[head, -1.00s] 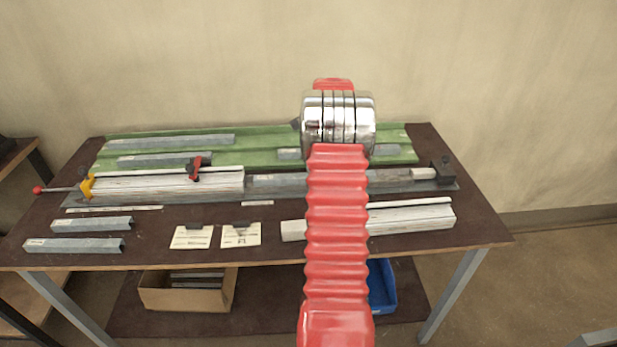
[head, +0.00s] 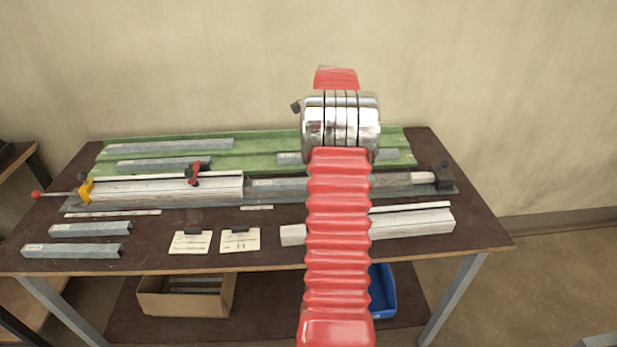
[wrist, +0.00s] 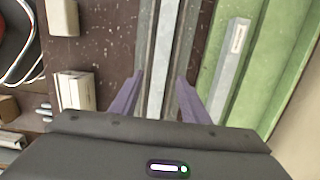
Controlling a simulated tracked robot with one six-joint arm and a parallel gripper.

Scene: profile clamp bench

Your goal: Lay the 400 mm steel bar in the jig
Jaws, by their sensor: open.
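A grey steel bar (head: 280,188) with a small pale label lies in the long jig (head: 150,203), to the right of a white profile (head: 150,190). My arm hides its middle in the head view, and its length cannot be read. In the wrist view, a long grey bar (wrist: 160,60) runs up the picture between my purple fingers. My gripper (wrist: 160,78) is open, with one finger at each side of that bar and gaps between. Whether the fingertips reach down beside it is unclear. The head view hides the fingers behind my arm.
A green rack (head: 255,142) with several grey bars stands behind the jig. A yellow clamp (head: 86,190), a red clamp (head: 195,174) and a dark end stop (head: 443,176) sit along the jig. A white profile (head: 415,224), cards (head: 240,240) and short bars (head: 90,229) lie in front.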

